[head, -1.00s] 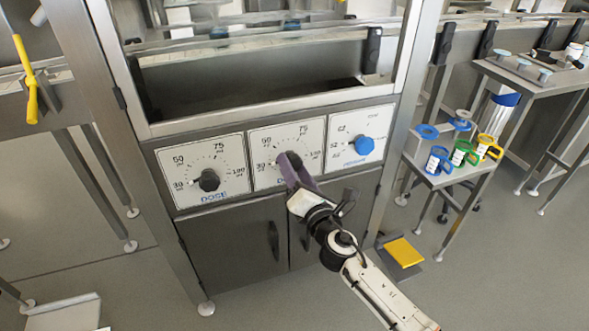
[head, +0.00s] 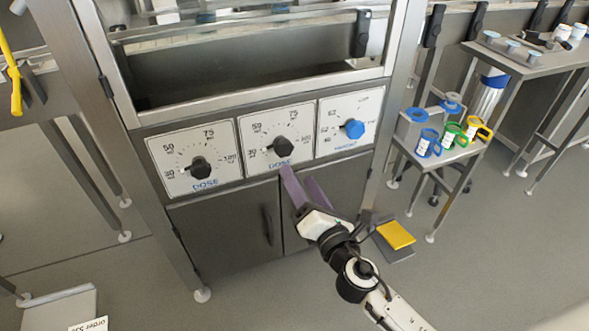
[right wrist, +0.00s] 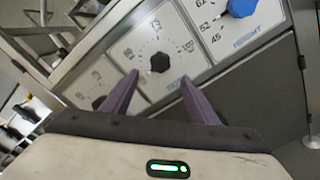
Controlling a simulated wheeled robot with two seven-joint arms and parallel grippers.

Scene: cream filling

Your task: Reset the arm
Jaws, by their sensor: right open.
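My right gripper (head: 302,178) is open and empty. Its purple fingers are just below the middle dial panel (head: 249,147), in front of the grey cabinet doors. The middle panel's black knob (head: 283,147) is uncovered and apart from the fingers. In the right wrist view the two fingers (right wrist: 157,95) stand apart, and the black knob (right wrist: 159,62) shows beyond the gap between them. A left dial panel with a black knob (head: 201,167) and a right panel with a blue knob (head: 354,129) flank the middle one. My left gripper is not in view.
A small side table at the right holds blue, green (head: 451,134) and yellow (head: 479,130) ringed containers. A yellow pedal (head: 396,235) lies on the floor right of the cabinet. Open floor shows in front.

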